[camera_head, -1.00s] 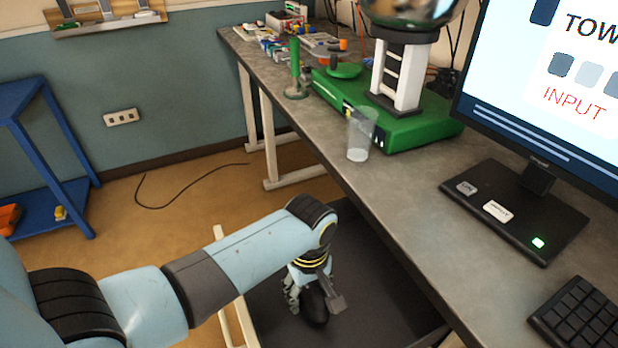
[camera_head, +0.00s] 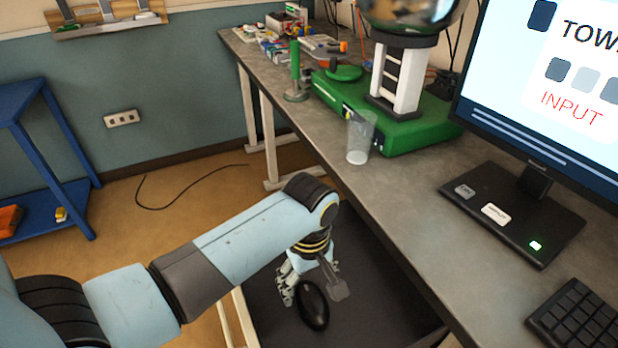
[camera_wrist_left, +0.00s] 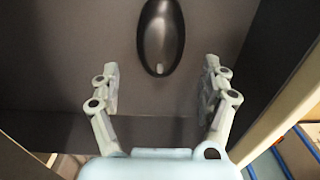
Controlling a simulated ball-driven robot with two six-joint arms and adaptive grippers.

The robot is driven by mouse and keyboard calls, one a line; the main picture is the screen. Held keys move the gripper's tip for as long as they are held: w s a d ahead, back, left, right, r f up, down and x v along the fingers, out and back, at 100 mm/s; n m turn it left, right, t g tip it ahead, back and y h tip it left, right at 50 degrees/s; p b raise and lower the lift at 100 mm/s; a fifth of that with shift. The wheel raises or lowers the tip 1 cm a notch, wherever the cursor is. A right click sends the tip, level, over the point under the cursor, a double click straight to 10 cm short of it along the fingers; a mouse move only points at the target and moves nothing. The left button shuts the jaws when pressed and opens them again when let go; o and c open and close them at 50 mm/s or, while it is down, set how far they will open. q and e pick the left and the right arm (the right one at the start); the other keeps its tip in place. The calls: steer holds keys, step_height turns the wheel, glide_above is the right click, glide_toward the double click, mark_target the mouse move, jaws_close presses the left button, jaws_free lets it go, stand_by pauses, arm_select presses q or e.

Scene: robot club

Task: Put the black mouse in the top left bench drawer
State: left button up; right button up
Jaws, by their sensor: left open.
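The black mouse (camera_head: 312,305) lies on the dark floor of an open bench drawer (camera_head: 375,290), which juts out from under the bench. My left gripper (camera_head: 308,284) is over the drawer, just behind the mouse in the head view. In the left wrist view the mouse (camera_wrist_left: 160,38) shows beyond the open fingers (camera_wrist_left: 160,88), centred between them and apart from both. The drawer's dark floor (camera_wrist_left: 215,30) fills most of that view. The right gripper is not in view.
The grey bench top (camera_head: 400,190) runs along the right. It carries a clear cup (camera_head: 360,138), a green machine (camera_head: 415,133), a monitor (camera_head: 560,80) and a keyboard (camera_head: 578,318). A blue shelf (camera_head: 45,170) stands at the far left.

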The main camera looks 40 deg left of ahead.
mark_target(309, 292)
arm_select(q)
step_height(309, 292, up, 7)
steer(key=shift+p, duration=0.3)
stand_by(0.5)
